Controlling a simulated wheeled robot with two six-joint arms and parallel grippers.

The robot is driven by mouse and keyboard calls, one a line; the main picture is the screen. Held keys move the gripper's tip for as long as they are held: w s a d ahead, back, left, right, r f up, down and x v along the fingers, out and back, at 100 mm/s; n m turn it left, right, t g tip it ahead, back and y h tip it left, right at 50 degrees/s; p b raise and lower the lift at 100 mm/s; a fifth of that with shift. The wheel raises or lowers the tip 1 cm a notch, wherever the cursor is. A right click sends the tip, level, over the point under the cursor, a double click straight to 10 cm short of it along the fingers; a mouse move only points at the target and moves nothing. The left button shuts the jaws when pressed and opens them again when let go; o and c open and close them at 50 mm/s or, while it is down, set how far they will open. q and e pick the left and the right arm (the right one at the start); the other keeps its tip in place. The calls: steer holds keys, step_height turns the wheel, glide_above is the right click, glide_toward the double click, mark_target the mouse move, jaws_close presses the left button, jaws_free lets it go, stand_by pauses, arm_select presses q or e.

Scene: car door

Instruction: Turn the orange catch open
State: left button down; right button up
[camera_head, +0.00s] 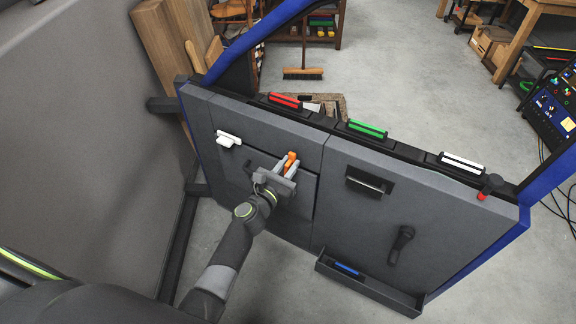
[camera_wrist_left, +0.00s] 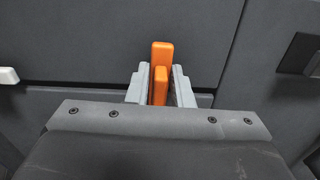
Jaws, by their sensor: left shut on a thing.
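The orange catch (camera_head: 290,160) is on the grey door panel (camera_head: 360,220), on the left part of the door. In the left wrist view the catch (camera_wrist_left: 161,60) stands upright, with a shorter orange piece in front of a taller one. My left gripper (camera_head: 283,169) is at the catch, its two grey fingers on either side. In the left wrist view my left gripper (camera_wrist_left: 160,88) is shut on the orange catch. The lower part of the catch is hidden behind the gripper body. My right gripper is not in view.
A white handle (camera_head: 228,139) is left of the catch. Red (camera_head: 285,101), green (camera_head: 367,130) and white (camera_head: 461,162) strips lie along the door's top edge. A black pull (camera_head: 368,183), a crank (camera_head: 401,245) and a tray with a blue item (camera_head: 346,269) are to the right.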

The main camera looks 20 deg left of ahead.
arm_select(q)
steer(key=m+b, duration=0.1)
steer(key=m, duration=0.3)
steer(key=shift+d+f+b, duration=0.15)
steer(key=shift+d+b, duration=0.05)
steer(key=shift+b, duration=0.15)
steer(key=shift+s+d+f+m+b, duration=0.15)
steer(key=shift+m+b, duration=0.7)
steer(key=shift+m, duration=1.45)
steer(key=shift+w+d+f+m+b, duration=0.15)
steer(key=shift+m+b, duration=0.75)
steer(key=shift+m, duration=1.4)
steer(key=shift+s+d+f+m+b, duration=0.15)
steer(key=shift+m+b, duration=0.7)
steer(key=shift+m, duration=1.45)
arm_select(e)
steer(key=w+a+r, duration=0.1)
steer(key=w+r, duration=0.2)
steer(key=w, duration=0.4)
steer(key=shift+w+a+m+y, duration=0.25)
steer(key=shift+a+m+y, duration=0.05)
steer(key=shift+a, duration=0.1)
arm_select(q)
steer(key=c, duration=1.5)
jaws_free()
